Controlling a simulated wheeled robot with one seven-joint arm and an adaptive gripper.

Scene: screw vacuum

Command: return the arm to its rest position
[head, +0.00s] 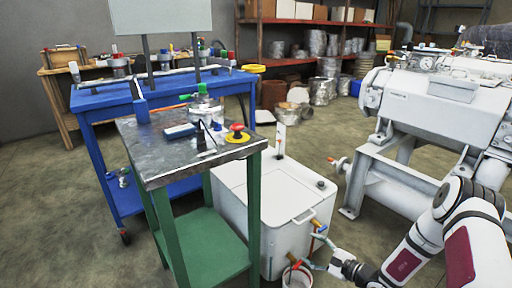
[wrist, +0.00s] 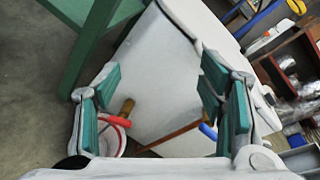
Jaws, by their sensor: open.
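My arm (head: 405,258) reaches in from the lower right of the head view. My gripper (head: 314,251) is at its end, low beside the front of the white tank (head: 262,240). In the wrist view my gripper (wrist: 160,82) has its two green-padded fingers wide apart, with nothing held between them. Between and beyond the fingers show a red valve handle (wrist: 116,121) and a blue valve handle (wrist: 208,131) on the tank. Whether a finger touches the tank or a handle, I cannot tell.
A bucket (head: 297,278) stands on the floor under the valves. A green-legged metal-topped table (head: 165,155) stands left of the tank, with a blue workbench (head: 95,98) behind it. The large grey vacuum machine (head: 430,105) stands close to my arm. Open floor (head: 60,220) lies at left.

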